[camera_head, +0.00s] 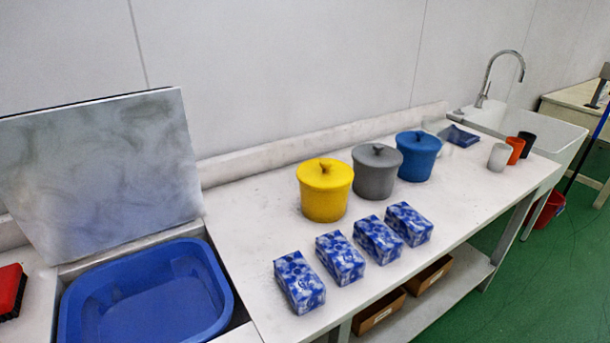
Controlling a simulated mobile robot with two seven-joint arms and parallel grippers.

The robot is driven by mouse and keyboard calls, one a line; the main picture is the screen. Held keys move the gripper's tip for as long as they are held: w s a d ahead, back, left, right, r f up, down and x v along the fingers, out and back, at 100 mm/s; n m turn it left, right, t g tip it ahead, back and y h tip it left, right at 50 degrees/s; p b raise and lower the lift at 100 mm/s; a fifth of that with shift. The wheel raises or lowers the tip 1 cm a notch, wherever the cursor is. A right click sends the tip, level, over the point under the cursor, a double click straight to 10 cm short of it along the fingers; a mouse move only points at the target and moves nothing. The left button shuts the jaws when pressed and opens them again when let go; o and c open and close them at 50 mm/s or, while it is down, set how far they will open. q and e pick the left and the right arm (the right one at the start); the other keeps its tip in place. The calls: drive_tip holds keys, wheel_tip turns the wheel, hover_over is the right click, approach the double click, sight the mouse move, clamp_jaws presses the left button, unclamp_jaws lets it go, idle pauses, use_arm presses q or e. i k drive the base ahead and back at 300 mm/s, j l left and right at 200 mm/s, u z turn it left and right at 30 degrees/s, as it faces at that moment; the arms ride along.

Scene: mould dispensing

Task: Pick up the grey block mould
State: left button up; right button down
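No block that is plainly grey shows in the head view. Several block-shaped pieces with a blue and white mottled surface stand in a row along the front of the white worktop: the leftmost block (299,282), the second block (340,257), the third block (377,239) and the rightmost block (408,223). They stand apart from each other. A grey lidded pot (375,173) stands behind them, between a yellow lidded pot (324,190) and a blue lidded pot (417,155). Neither of my grippers is in view.
A blue basin (150,301) sits sunk in the worktop (262,250) at left, with a raised grey panel (100,170) behind it. A red object (10,290) lies at far left. Cups, including an orange cup (515,150), stand near the sink (545,130). Boxes (380,312) lie below.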

sight(346, 266)
drive_tip(key=l, duration=0.25)
drive_tip(key=u, duration=1.4)
drive_tip(key=z, duration=1.5)
drive_tip(key=i+l, duration=0.3)
drive_tip(key=l, duration=0.2)
